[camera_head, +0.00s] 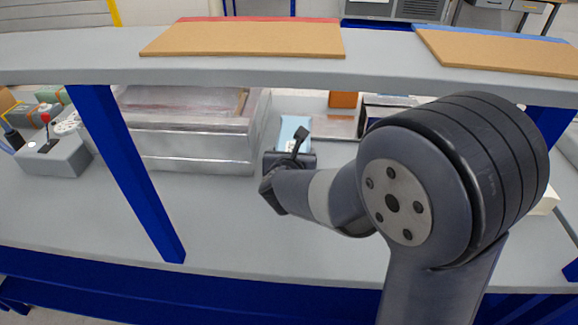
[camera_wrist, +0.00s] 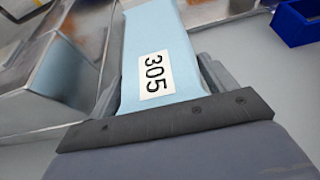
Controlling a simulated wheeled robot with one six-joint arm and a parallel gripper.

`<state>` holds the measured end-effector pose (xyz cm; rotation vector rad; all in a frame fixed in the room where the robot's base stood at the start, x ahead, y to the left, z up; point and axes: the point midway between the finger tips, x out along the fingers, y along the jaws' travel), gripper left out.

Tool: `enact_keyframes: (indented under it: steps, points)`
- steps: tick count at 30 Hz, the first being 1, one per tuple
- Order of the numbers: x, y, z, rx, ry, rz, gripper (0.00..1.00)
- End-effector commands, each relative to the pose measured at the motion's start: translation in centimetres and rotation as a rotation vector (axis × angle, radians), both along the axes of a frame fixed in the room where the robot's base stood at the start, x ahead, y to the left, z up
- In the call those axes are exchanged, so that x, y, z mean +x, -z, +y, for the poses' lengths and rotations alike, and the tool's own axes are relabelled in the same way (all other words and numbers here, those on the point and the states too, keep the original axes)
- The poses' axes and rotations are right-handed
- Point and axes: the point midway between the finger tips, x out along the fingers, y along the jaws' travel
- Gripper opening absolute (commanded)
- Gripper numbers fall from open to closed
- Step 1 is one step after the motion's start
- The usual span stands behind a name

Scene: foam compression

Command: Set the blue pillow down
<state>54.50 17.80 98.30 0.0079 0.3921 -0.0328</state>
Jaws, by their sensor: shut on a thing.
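The blue pillow (camera_wrist: 158,40) is light blue with a white label reading 305. It fills the middle of the wrist view, between the two grey fingers of my gripper (camera_wrist: 158,85), which is shut on it. In the head view the pillow (camera_head: 293,130) shows as a small light blue patch just beyond my gripper (camera_head: 288,155). My arm hides part of that area. I cannot tell whether the pillow touches the surface under it.
A large metal box (camera_head: 190,140) stands left of my gripper. A metal tray (camera_head: 328,126) and an orange block (camera_head: 343,99) lie behind. A blue bin (camera_wrist: 298,22) is at right in the wrist view. An upper shelf (camera_head: 240,65) overhangs; the front bench surface (camera_head: 230,220) is clear.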

Motion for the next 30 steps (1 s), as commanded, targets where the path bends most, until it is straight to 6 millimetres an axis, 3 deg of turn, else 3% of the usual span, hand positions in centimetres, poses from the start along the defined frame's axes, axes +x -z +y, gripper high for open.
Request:
enact_keyframes:
  steps: [7,21,22,30]
  points:
    - [0.0,3.5,0.0,-0.003,0.000,0.003,0.54]
    - [0.0,4.1,0.0,0.001,-0.001,0.000,0.54]
    - [0.0,4.0,0.0,0.000,-0.001,0.000,0.81]
    - [0.0,3.9,0.0,0.000,0.000,0.000,1.00]
